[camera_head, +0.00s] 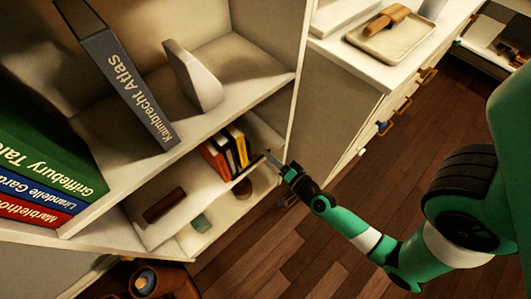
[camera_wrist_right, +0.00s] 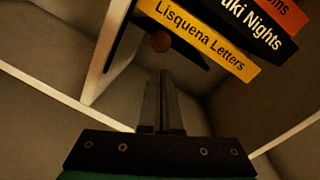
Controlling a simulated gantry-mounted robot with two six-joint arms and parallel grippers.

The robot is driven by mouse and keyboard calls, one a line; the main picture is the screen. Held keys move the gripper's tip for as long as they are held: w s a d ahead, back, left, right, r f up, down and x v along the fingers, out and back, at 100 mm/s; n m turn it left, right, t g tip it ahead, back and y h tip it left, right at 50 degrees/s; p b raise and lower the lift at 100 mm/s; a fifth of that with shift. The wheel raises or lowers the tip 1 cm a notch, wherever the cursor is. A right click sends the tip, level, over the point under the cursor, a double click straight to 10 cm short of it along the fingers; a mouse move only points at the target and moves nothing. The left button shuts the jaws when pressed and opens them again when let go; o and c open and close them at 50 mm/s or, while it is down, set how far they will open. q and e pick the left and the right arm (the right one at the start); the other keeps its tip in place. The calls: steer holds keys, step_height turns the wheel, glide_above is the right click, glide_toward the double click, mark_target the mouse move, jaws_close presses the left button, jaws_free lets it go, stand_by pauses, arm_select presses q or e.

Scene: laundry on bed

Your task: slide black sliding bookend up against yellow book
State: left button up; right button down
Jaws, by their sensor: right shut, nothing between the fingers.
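The yellow book (camera_head: 241,148), lettered "Lisquena Letters", stands at the right end of a short row on a lower shelf. It also shows in the right wrist view (camera_wrist_right: 205,42). A dark flat piece beside it in the wrist view, which looks like the black bookend (camera_wrist_right: 190,47), is partly hidden by the book. I cannot make the bookend out clearly in the head view. My right gripper (camera_head: 269,156) is shut and empty, just right of the yellow book. Its closed fingers (camera_wrist_right: 160,85) point toward the bookend in the wrist view. My left gripper is out of view.
A black book (camera_wrist_right: 250,25) and an orange book (camera_wrist_right: 285,12) stand beside the yellow one. The shelf side panel (camera_head: 297,70) rises close to my right gripper. A grey book (camera_head: 125,90) and a pale bookend (camera_head: 195,78) stand on the shelf above. Wood floor (camera_head: 300,250) is open in front.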

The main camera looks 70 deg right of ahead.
steer(key=shift+w+a+f, duration=0.4)
steer(key=shift+a, duration=0.05)
steer(key=shift+w+a+f+p, duration=0.25)
steer(key=shift+a+p, duration=0.25)
steer(key=shift+p, duration=0.45)
